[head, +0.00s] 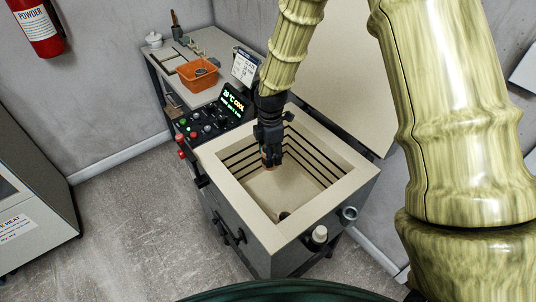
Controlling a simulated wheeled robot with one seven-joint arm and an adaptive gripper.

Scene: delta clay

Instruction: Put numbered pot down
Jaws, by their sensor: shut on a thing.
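My gripper (268,158) points down into the open top of a square kiln (229,186). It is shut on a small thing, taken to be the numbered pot. Only a small orange-brown patch of it (267,155) shows between the dark fingers, and no number can be read. The gripper is near the back inner wall, with the pale kiln floor (262,187) below. I cannot tell whether the held thing touches the floor.
The kiln's thick rim and grooved inner walls surround the gripper. A control panel with a lit display (233,101) is at the left. An orange bin (197,76) stands on the bench behind.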

